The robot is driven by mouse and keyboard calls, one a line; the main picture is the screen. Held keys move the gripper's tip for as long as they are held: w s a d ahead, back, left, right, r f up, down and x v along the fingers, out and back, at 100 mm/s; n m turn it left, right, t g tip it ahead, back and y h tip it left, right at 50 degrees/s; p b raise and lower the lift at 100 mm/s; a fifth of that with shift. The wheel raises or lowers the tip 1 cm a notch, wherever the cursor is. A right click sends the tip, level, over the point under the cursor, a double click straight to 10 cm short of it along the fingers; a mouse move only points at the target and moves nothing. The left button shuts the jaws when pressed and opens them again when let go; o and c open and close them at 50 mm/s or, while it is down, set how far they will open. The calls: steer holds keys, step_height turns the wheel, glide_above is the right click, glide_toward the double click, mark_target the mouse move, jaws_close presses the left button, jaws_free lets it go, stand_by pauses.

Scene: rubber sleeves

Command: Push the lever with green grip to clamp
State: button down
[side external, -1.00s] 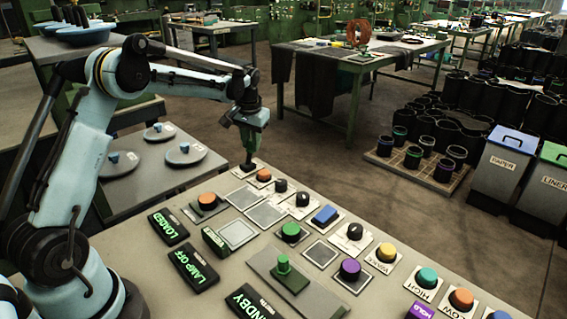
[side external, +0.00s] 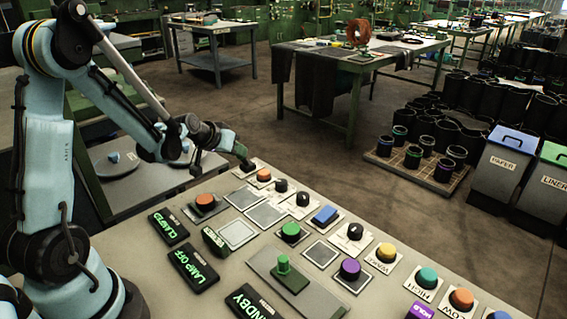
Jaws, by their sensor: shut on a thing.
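The lever with the green grip (side external: 228,142) stands at the far left end of the control panel (side external: 140,247), its dark stem rising from a small base plate. The lever is tilted to the left. My gripper (side external: 222,140) is shut on the green grip, and its fingers partly hide it. The arm reaches in from the left, low over the panel's far edge. A dark display (side external: 168,229) on the panel shows green text that reads like "CLAMP'D".
Close to the lever are an orange button (side external: 264,175), a black knob (side external: 281,185) and flat grey pads (side external: 244,199). A second display (side external: 191,268) reads "LAMP OFF". Grey lids lie on a lower table behind my arm.

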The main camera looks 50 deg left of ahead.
steer(key=shift+s, duration=0.15)
stand_by(0.4)
steer(key=c, duration=1)
jaws_free()
steer(key=shift+f, duration=0.1)
steer(key=shift+o, duration=0.2)
steer(key=v, duration=1.2)
steer(key=shift+s+f, duration=0.1)
steer(key=shift+s, duration=0.05)
